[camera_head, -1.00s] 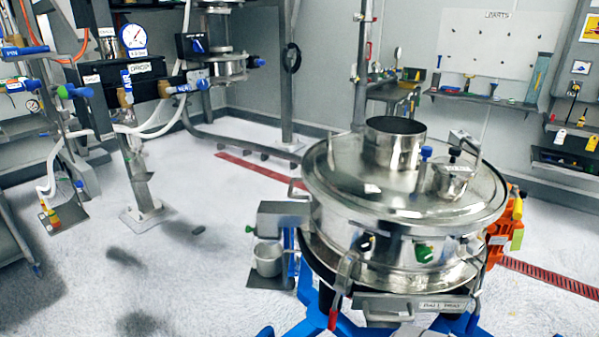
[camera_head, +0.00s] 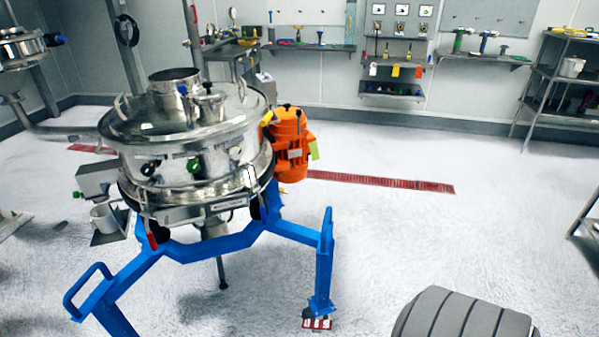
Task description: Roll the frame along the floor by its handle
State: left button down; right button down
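The blue frame (camera_head: 225,243) carries a round steel sifter (camera_head: 190,140) and stands on the pale floor at centre left. A blue loop handle (camera_head: 85,290) sticks out from the frame at the lower left. One leg (camera_head: 322,265) of the frame reaches down on the right to a small red and white piece (camera_head: 317,323) at floor level. An orange motor (camera_head: 289,145) is fixed to the sifter's right side. Neither of my grippers shows in this view, so their hold on the handle cannot be seen.
A ribbed grey object (camera_head: 462,315) fills the bottom right edge; I cannot tell what it is. A red floor grate (camera_head: 380,181) runs behind the frame. Wall shelves (camera_head: 392,88) and a metal rack (camera_head: 565,85) stand at the back.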

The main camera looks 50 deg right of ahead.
aim_at(100, 302)
jog(key=z, duration=0.95)
jog(key=i, duration=0.5)
jog(key=z, duration=0.1)
